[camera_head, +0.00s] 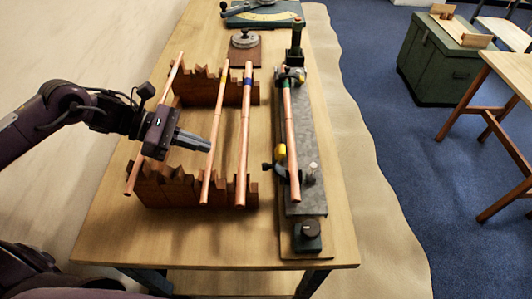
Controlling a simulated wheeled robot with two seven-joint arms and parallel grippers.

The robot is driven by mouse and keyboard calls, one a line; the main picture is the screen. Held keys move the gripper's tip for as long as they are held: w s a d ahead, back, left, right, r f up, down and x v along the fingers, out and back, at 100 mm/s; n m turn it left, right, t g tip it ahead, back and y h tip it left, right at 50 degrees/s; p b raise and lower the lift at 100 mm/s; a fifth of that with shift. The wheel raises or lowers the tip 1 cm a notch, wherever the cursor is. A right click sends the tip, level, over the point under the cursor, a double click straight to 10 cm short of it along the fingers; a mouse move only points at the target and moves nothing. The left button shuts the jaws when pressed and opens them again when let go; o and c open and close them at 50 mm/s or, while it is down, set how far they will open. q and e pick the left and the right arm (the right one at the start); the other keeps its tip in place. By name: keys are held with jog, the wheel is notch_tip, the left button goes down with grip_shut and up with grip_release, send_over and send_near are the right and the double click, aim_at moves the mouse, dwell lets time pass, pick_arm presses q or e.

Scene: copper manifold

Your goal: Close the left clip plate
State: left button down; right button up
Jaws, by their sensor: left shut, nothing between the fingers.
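A long grey metal fixture (308,190) lies along the right side of the wooden table. A copper tube with a green band (291,140) lies lengthwise on it. A clip with a black knob and a yellow part (279,153) sits at the tube's near part, and another clip (290,76) sits at its far part. I cannot tell which is the left clip plate, or how far either is closed. My left gripper (207,145) is shut and empty, left of the fixture. Its tips are close to the yellow-banded copper tube (207,170). My right gripper is not in view.
Copper tubes, including a blue-banded one (244,140), rest across two notched wooden racks, near (190,192) and far (200,92), between my left gripper and the fixture. A bender-like tool (262,14) stands at the back. The table front (200,240) is clear.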

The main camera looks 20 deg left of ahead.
aim_at(241, 163)
pick_arm(q)
jog(key=shift+d+f, duration=0.2)
jog(key=shift+d, duration=0.5)
jog(key=shift+w+d+f, duration=0.2)
jog(key=shift+d, duration=0.2)
jog(key=p+x, duration=0.2)
jog(key=x, duration=0.5)
jog(key=shift+w+d+r, duration=0.1)
jog(key=shift+d+r, duration=0.05)
jog(key=shift+d, duration=0.05)
jog(key=d+p, duration=0.1)
jog(key=d, duration=0.1)
jog(key=w+d+p, duration=0.1)
jog(key=d, duration=0.1)
jog(key=shift+f+p, duration=0.3)
jog(key=shift+p, duration=0.05)
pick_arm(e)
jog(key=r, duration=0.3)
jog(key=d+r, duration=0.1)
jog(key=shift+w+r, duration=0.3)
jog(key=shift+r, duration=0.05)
pick_arm(q)
jog(key=shift+a, duration=0.1)
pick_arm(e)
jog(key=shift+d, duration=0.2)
